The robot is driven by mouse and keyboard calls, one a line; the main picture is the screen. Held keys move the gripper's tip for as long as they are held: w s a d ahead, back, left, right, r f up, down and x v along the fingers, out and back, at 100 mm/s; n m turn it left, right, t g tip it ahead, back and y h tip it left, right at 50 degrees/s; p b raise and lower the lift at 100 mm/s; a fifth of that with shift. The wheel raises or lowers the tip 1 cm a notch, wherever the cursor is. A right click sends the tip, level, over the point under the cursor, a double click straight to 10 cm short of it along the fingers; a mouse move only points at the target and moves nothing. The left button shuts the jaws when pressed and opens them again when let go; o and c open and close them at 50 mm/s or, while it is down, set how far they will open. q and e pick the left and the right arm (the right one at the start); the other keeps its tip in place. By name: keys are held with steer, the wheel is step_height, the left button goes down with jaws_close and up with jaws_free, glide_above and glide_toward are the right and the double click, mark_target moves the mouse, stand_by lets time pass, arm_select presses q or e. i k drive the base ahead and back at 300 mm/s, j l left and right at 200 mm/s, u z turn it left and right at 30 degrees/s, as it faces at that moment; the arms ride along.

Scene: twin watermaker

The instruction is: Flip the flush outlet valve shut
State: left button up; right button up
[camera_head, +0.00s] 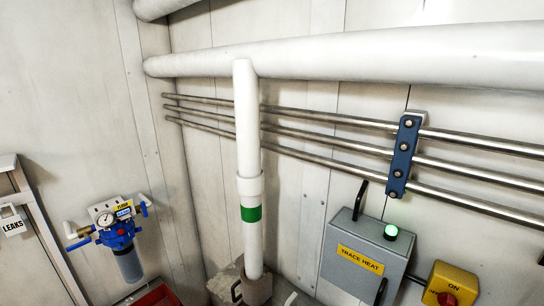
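A blue filter unit (119,236) with a clear grey bowl hangs on the left wall. It carries a round gauge (105,219) and a small yellow and blue label. A blue lever (79,244) shows at its left side, beside a white pipe stub. Another blue lever (144,208) shows at its right side. I cannot read which of these, if either, is the flush outlet valve, and their open or shut positions are too small to tell. Neither of my grippers is in view.
A white vertical pipe (248,170) with a green band stands right of the filter unit. A grey trace heat box (365,258) with a lit green lamp and a yellow switch box (451,285) are at lower right. A red container (157,296) lies below the filter.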

mark_target(87, 239)
steer(key=u, duration=1.5)
steer(key=k+u, duration=0.1)
steer(key=u, duration=0.55)
